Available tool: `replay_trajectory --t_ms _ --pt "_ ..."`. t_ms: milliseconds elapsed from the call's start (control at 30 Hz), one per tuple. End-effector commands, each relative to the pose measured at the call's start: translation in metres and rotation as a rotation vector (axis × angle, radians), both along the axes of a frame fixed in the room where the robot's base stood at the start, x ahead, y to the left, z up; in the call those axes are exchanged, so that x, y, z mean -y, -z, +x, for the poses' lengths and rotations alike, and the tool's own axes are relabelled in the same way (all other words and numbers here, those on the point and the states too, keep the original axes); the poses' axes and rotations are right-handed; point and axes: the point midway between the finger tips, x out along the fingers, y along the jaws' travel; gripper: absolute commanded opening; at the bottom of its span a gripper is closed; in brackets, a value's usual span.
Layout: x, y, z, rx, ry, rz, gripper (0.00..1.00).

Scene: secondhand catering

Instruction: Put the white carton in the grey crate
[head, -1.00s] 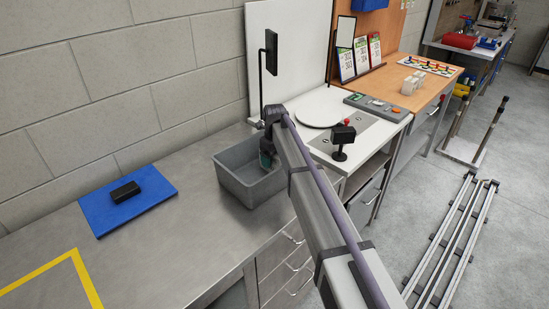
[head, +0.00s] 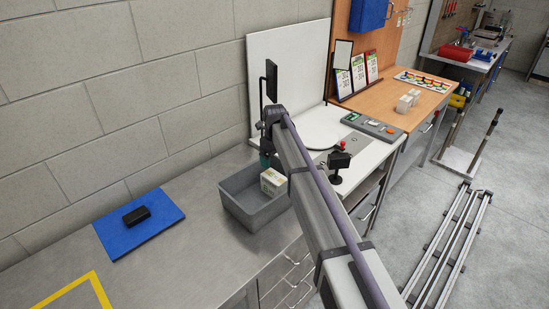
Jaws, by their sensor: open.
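The grey crate (head: 240,210) stands on the steel bench, left of my arm. The white carton (head: 272,181), with green and yellow markings, sits inside the crate against its right-hand part. Part of the carton is hidden behind my arm. My gripper (head: 265,160) is open, at the crate's far edge, just above and behind the carton in the picture. It looks apart from the carton, and its fingertips are mostly hidden.
A blue mat (head: 140,222) with a black block (head: 136,215) lies left of the crate. Yellow tape (head: 92,284) marks the front-left bench. A black stand (head: 270,80) rises behind my wrist. A small black device (head: 338,165) stands right of my arm.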

Motion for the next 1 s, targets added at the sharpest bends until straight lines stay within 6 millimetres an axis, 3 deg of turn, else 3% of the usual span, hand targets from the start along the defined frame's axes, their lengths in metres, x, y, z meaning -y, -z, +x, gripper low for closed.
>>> replay_trajectory --t_ms 267,367,467,600,700,800,900,1000 --pt "0.002 -0.001 -0.002 0.000 -0.010 0.000 0.87" --pt "0.019 -0.001 -0.025 0.000 -0.125 0.000 0.87" --pt "0.056 -0.001 -0.078 -0.001 -0.424 -0.001 0.87" --pt "0.120 -0.001 -0.182 -0.001 -1.055 -0.001 0.87" --pt "0.156 -0.001 -0.256 -0.001 -1.520 -0.001 0.87" --pt "0.179 -0.001 -0.316 -0.001 -1.915 -0.001 0.87" --pt "0.191 -0.001 -0.352 -0.001 -2.177 -0.001 0.87" --pt "0.196 -0.001 -0.365 -0.001 -2.300 -0.001 0.87"
